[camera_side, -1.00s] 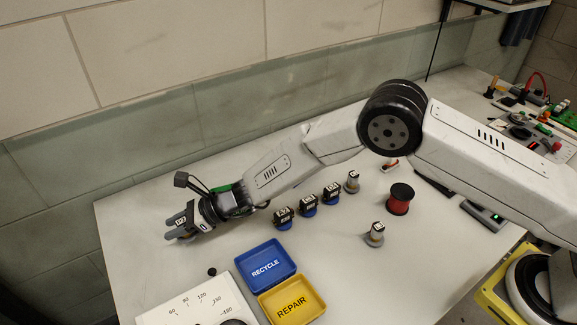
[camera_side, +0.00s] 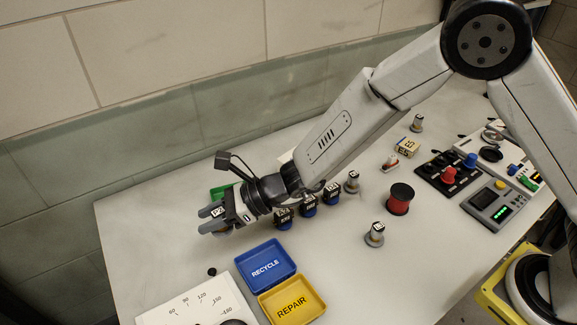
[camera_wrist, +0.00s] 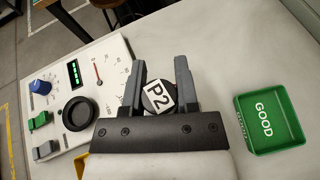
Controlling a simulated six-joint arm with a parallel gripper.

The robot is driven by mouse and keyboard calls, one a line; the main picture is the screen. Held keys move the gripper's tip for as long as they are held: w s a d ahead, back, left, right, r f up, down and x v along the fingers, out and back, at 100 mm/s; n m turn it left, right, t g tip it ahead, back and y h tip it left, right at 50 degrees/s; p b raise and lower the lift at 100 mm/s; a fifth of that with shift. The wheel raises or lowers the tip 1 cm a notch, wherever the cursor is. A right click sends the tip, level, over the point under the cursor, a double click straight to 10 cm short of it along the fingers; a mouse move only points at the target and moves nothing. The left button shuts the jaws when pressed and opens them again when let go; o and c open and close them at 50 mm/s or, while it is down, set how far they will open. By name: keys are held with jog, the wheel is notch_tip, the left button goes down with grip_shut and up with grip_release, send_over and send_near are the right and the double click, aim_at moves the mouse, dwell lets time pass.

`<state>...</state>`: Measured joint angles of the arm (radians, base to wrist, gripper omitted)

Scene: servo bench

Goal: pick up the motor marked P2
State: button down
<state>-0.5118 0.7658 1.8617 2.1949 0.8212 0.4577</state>
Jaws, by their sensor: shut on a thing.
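The motor marked P2 (camera_wrist: 160,97) shows in the wrist view as a dark round body with a white label on top, between the two grey fingers. My gripper (camera_wrist: 161,68) is shut on it. In the side view my gripper (camera_side: 207,220) is at the left part of the bench, with the motor's white label (camera_side: 218,212) between its fingers. Most of the motor's body is hidden there. I cannot tell its height above the bench.
The green GOOD tray (camera_wrist: 242,109) is right of the gripper in the wrist view. The blue RECYCLE tray (camera_side: 290,256) and yellow REPAIR tray (camera_side: 262,301) stand in front. Several blue-based motors (camera_side: 308,206) stand beside my wrist. A dial tester (camera_wrist: 120,66) is at the left.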

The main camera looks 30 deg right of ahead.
aim_at(229, 232)
jog(key=shift+s+d+r, duration=0.4)
jog(key=shift+s+d, duration=0.1)
jog(key=shift+s, duration=0.2)
jog(key=shift+s+d+r, duration=0.35)
jog(key=shift+s+d, duration=0.1)
jog(key=shift+s, duration=0.2)
jog(key=shift+w+d, duration=0.1)
